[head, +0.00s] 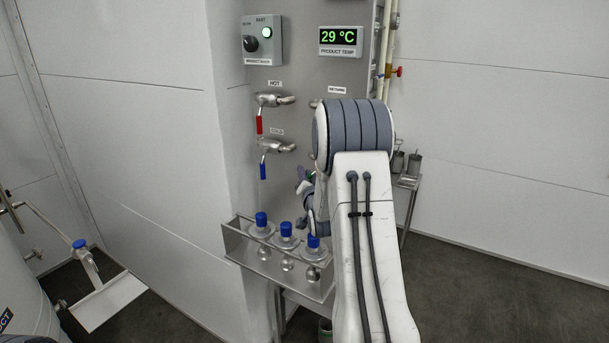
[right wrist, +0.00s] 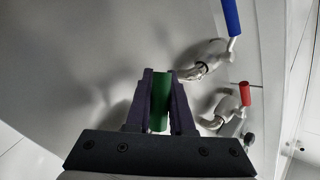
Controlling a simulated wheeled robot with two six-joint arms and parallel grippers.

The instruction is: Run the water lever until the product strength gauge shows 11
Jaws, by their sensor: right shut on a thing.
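My right gripper (right wrist: 160,88) is shut on a green lever handle (right wrist: 160,103) in the right wrist view, with a dark finger on each side of it. In the head view my right gripper (head: 305,184) is partly hidden behind my own arm, and the green handle barely shows. No label for the green lever is readable. No product strength gauge shows in either view. My left gripper is not in view.
A red-handled lever (head: 259,124) under the HOT label and a blue-handled lever (head: 263,171) hang on the panel. A PRODUCT TEMP display (head: 340,38) reads 29 °C. A metal rack (head: 240,250) with blue-capped flasks stands below.

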